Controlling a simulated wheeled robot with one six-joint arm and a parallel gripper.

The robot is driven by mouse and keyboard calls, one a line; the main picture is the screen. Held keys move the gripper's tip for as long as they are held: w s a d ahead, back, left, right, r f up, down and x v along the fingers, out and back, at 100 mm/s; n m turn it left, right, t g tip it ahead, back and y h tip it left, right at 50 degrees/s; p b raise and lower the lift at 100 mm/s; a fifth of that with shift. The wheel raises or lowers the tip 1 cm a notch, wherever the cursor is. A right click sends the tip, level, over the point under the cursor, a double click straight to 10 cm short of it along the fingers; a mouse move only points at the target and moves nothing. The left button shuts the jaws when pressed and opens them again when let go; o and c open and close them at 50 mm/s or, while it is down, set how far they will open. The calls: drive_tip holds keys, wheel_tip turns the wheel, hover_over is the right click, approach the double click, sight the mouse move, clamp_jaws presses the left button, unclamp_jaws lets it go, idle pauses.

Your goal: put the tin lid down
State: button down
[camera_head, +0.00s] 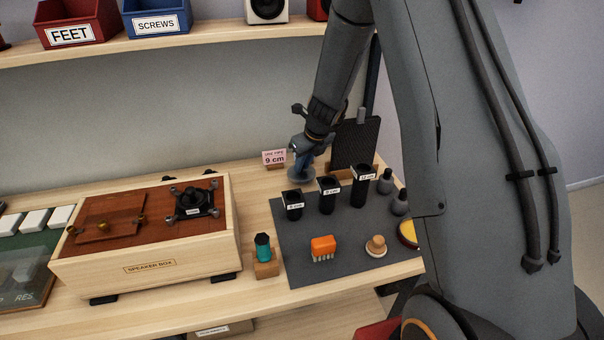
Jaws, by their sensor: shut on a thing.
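My gripper (303,158) reaches down at the back of the wooden bench, right of the small "9 cm" sign. It is shut on the tin lid (299,174), a flat grey disc that shows just under the fingers. The lid is close to the bench top, near the back edge of the dark grey mat (340,237). I cannot tell whether the lid touches the surface. The fingers and wrist hide part of it and the exact grip.
Several black tubes (328,195) stand on the mat just in front of my gripper. A dark panel (356,143) stands behind right. An orange brush (323,246) and a wooden knob (376,246) are farther forward.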

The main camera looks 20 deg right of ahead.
sight(303, 171)
drive_tip(key=shift+f, duration=1.8)
drive_tip(key=shift+f+b, duration=0.15)
drive_tip(key=shift+b, duration=0.2)
drive_tip(key=c, duration=1.7)
unclamp_jaws()
drive_tip(key=shift+r, duration=0.2)
